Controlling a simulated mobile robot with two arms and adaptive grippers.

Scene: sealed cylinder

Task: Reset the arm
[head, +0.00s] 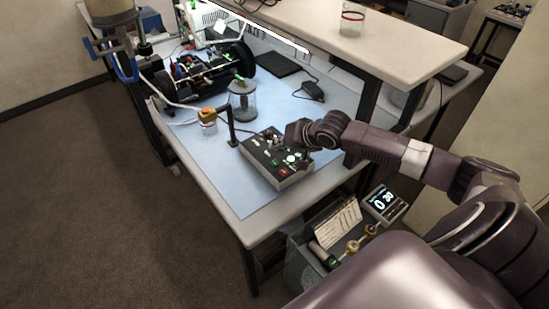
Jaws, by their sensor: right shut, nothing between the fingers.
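My right arm comes in from the lower right and reaches over the workbench. My right gripper (286,146) is over a dark control box (275,160) with a green lit button and a red marking. The gripper is shut and empty; I cannot tell whether it touches the box. My left gripper is not in view.
The blue mat (188,142) covers the workbench. A wheeled device (195,72) and a black adapter (312,91) lie farther back. A raised shelf (410,50) holds a glass jar (352,22). A bin (297,262) and a digital display (384,202) are below the bench's right edge. Floor at left is clear.

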